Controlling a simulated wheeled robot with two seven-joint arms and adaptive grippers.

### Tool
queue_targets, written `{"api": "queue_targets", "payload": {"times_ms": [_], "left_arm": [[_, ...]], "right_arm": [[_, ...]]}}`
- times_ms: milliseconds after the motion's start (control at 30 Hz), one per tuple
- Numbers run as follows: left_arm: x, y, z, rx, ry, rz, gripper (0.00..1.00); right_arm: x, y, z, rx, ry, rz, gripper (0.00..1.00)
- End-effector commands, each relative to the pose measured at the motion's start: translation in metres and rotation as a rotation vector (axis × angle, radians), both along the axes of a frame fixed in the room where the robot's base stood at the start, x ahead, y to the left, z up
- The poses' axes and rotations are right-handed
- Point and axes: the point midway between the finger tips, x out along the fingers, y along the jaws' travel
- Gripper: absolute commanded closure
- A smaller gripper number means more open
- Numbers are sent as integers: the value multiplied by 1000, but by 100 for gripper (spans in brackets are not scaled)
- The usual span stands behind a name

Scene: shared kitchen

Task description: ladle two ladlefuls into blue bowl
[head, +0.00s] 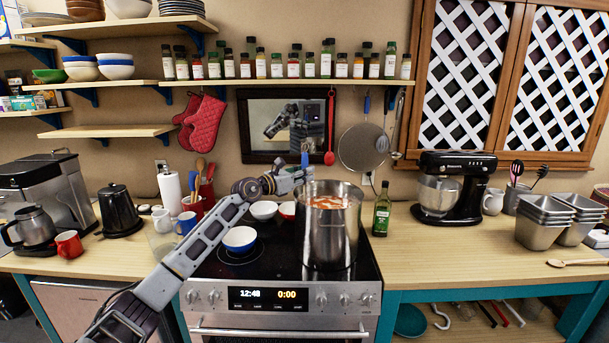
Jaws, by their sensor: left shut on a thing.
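A tall steel pot (330,243) stands on the right of the stove, with orange-red contents (328,203) near its rim. A blue bowl (239,243), white inside, sits on the cooktop left of the pot. My left arm reaches in from the lower left, over the area behind the blue bowl. My left gripper (304,174) is at the pot's upper left rim, shut on what looks like the ladle; a blue handle end (305,158) sticks up there. The ladle's lower part is hidden, so I cannot tell whether it holds anything. My right gripper is not in view.
A white bowl (264,209) and a red bowl (288,208) sit behind the blue bowl. A green bottle (381,212) stands close right of the pot. A utensil holder and blue mug (186,223) are at left. The counter right of the bottle is clear up to the black mixer (452,190).

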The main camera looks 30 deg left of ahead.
Motion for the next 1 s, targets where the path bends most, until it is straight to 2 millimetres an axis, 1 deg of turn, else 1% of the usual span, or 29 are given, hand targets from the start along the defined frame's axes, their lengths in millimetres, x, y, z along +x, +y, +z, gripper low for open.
{"api": "queue_targets", "payload": {"times_ms": [367,1000], "left_arm": [[3,0,1,-1,-1,1,100],[25,-7,0,-2,0,1,100]], "right_arm": [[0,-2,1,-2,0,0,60],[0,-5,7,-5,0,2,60]]}}
